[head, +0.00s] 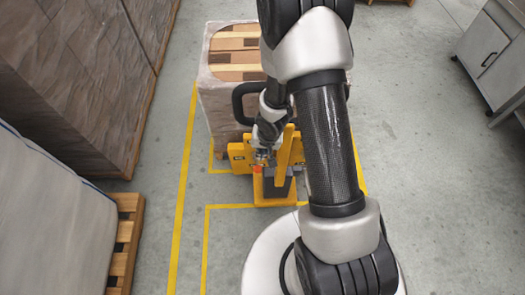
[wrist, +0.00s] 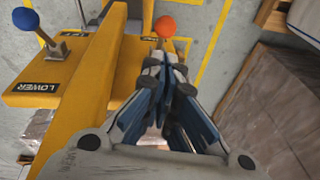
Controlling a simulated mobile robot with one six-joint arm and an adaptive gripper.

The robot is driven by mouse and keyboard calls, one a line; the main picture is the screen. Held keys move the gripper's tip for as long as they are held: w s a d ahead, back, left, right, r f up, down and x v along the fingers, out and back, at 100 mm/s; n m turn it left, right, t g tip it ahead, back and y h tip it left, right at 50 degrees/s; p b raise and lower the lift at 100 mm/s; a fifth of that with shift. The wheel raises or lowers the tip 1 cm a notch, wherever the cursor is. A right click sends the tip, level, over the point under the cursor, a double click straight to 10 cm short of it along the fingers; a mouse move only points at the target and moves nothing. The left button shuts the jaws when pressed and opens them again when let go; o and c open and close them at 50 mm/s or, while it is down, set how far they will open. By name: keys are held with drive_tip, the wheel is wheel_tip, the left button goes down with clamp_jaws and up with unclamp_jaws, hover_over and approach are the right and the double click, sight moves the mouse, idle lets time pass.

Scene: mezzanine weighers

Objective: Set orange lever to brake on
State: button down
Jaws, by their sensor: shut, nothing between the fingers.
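The orange lever (wrist: 165,27) has a round orange ball on a short grey stem. In the wrist view it stands just beyond my fingertips, near the top middle. In the head view its orange ball (head: 257,169) shows small below my gripper (head: 262,156). My gripper (wrist: 166,72) is shut and empty, its fingertips pointing at the lever. I cannot tell whether they touch the stem. The lever belongs to a yellow machine (head: 274,201). The stem's base and any brake marking are hidden or too small to read.
A blue-knobbed lever (wrist: 26,19) stands on a yellow plate labelled LOWER, left of a yellow upright (wrist: 92,75). A wrapped pallet load (head: 222,100) stands behind the machine. Wrapped stacks line the left, and a grey cabinet (head: 490,50) stands at right. Floor between is clear.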

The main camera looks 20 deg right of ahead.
sight(257, 165)
drive_tip(key=b+x, duration=0.4)
drive_tip(key=x, duration=0.2)
drive_tip(key=shift+f, duration=0.35)
drive_tip(key=shift+s+d, duration=0.1)
